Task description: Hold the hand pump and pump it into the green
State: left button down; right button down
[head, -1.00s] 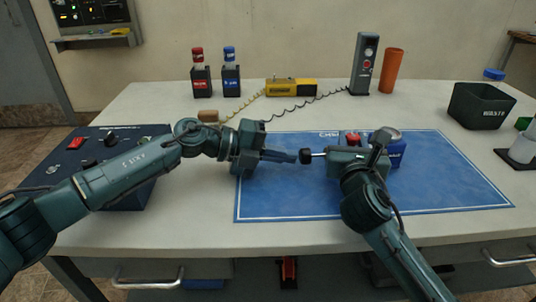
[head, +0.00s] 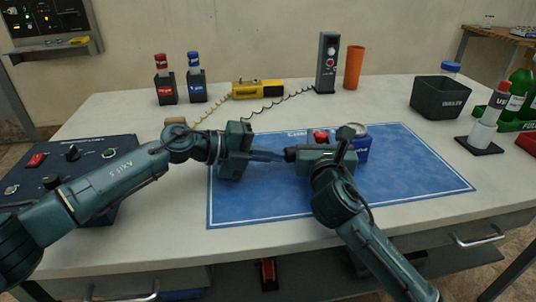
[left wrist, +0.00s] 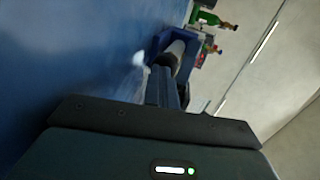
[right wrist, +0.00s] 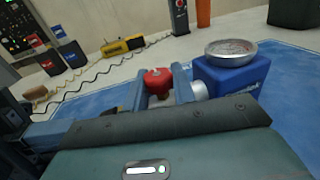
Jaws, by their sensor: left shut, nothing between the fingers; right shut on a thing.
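The hand pump lies on the blue mat (head: 245,205). Its blue body (right wrist: 228,82) carries a round gauge (right wrist: 232,48); the needle and colours are not legible. A red knob (right wrist: 158,77) shows beside the body, between my right fingers. The black plunger knob (head: 290,153) faces left. My left gripper (head: 282,156) is shut and empty, its fingertips against or right at the knob. In the left wrist view the knob (left wrist: 170,62) sits close to the barrel; no bare rod shows.
A blue control box (head: 65,175) stands at the left. Red and blue bottles (head: 165,80), a yellow device (head: 258,88), a grey meter (head: 326,62) and an orange tube (head: 353,68) stand behind the mat. A black bin (head: 440,97) is at right. The mat's front is clear.

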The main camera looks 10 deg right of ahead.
pick_arm(q)
jog(key=a, duration=0.4)
jog(key=shift+s+a, duration=0.2)
jog(key=shift+s, duration=0.05)
pick_arm(e)
jog(key=shift+a, duration=0.15)
pick_arm(q)
jog(key=v, duration=0.9)
jog(key=shift+a+r, duration=0.2)
jog(key=shift+a, duration=0.05)
dwell(0.4)
pick_arm(e)
jog(key=c, duration=1.1)
grip_release()
